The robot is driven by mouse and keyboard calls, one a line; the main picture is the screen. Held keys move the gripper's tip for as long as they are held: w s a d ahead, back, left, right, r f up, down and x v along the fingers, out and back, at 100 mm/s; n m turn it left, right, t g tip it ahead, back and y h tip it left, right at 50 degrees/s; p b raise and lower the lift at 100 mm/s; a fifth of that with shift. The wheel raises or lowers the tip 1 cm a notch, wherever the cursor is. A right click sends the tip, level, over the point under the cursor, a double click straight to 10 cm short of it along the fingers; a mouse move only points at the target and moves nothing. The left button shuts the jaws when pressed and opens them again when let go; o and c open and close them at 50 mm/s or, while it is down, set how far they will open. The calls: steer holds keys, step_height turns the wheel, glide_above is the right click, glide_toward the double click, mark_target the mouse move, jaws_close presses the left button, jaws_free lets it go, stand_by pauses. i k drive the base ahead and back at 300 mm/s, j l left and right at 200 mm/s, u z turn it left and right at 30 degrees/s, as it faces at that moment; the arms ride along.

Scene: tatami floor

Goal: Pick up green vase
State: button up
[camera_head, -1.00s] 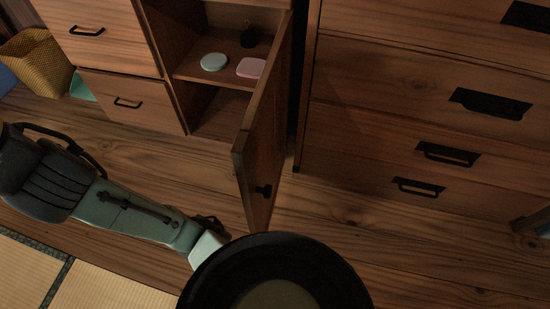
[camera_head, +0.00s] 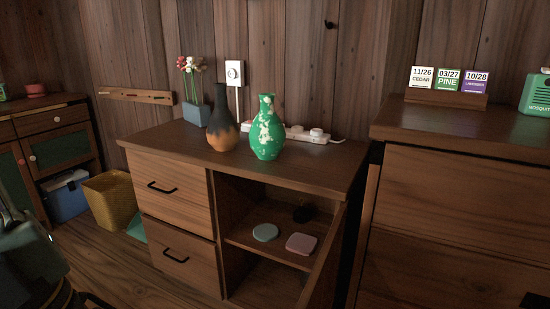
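The green vase (camera_head: 267,131) with white patches stands upright on top of the low wooden cabinet (camera_head: 300,170). A dark vase with an orange-brown lower part (camera_head: 222,128) stands just to its left, with a small gap between their bodies. My gripper is not in view. A part of my own arm shows at the lower left edge, well away from the vase.
A flower pot (camera_head: 197,114), a wall outlet (camera_head: 235,74) and a white power strip (camera_head: 305,133) are behind the vases. The cabinet door (camera_head: 325,265) stands open below. A taller dresser (camera_head: 450,190) is at right, a yellow basket (camera_head: 112,199) at left.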

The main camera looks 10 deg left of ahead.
mark_target(267, 135)
steer(key=i+j, duration=0.1)
steer(key=j, duration=0.35)
steer(key=i+j, duration=0.15)
steer(key=j, duration=0.35)
steer(key=i+j, duration=0.1)
steer(key=j, duration=0.35)
steer(key=i+j, duration=0.5)
